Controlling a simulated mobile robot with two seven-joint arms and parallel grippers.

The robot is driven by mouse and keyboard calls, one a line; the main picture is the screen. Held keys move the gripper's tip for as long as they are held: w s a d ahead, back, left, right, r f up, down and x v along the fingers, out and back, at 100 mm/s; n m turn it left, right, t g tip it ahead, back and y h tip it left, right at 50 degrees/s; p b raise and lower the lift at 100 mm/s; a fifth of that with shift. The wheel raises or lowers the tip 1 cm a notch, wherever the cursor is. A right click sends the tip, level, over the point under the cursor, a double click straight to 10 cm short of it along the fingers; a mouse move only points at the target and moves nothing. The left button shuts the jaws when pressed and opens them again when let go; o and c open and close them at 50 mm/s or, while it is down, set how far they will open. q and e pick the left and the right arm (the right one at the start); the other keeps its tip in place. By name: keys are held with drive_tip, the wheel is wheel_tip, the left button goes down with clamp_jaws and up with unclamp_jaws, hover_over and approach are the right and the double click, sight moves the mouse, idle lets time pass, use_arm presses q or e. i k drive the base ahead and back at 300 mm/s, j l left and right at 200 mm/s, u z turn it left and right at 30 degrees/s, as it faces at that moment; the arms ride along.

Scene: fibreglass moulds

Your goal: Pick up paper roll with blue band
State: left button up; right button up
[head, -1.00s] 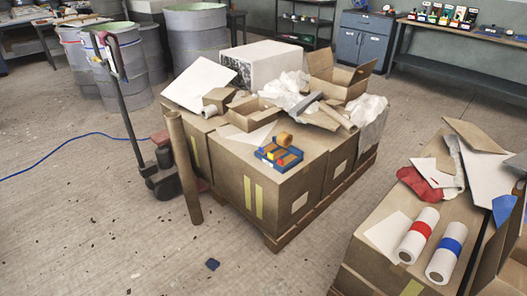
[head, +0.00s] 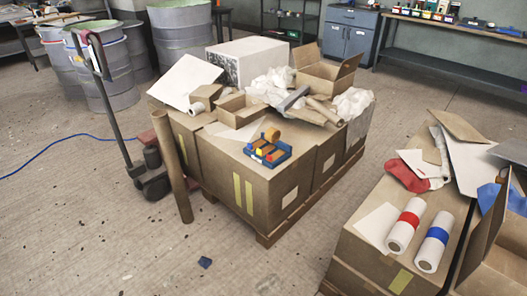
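The paper roll with the blue band (head: 434,243) is a white roll lying on top of the cardboard box stack (head: 360,254) at the lower right of the head view. A similar white roll with a red band (head: 406,225) lies just left of it, roughly parallel, with a small gap between them. Both rolls lie on their sides with an end facing me. Neither of my grippers shows in the head view.
A red cloth (head: 405,175), white sheets and cardboard pieces lie behind the rolls. An open box (head: 497,245) stands close on their right. Bare floor lies between the stacks.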

sight(429, 257)
drive_tip(key=z, duration=1.45)
